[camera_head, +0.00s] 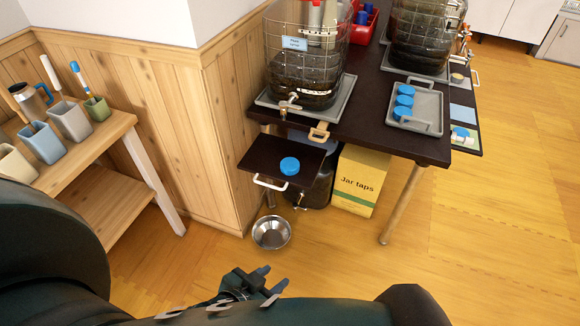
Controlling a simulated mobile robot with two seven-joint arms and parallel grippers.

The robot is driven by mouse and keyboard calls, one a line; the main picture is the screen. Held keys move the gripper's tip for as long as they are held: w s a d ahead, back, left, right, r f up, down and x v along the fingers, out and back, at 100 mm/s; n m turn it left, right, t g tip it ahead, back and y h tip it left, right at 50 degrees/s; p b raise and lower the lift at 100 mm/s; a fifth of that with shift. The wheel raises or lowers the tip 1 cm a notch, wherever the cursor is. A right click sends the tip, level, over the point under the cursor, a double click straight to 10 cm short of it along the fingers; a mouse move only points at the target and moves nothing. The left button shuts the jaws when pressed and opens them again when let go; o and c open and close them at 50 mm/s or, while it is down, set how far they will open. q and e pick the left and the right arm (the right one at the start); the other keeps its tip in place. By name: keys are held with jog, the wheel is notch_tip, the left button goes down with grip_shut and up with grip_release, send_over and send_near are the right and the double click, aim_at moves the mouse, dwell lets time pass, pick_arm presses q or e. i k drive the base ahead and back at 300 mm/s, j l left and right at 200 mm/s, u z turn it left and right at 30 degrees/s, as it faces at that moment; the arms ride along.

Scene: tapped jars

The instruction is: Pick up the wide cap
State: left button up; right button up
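A blue round cap (289,166) lies on the dark pull-out shelf (262,155) and looks the largest of the blue caps. No label shows which one is the wide cap. My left gripper (272,279) is low in front of the shelf, over the floor, with its fingers apart and nothing visible between them. My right gripper is out of view.
A metal bowl (271,232) stands on the floor below the shelf. A yellow "Jar taps" box (359,181) stands under the table. Floor to the right is clear.

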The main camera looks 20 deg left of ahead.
aim_at(289, 166)
jog(key=i+l+u, duration=0.25)
jog(key=i, duration=0.3)
jog(key=i+l+u, duration=0.25)
jog(key=i, duration=0.3)
jog(key=i+l+u, duration=0.25)
jog(key=i+l, duration=0.2)
jog(key=i, duration=0.05)
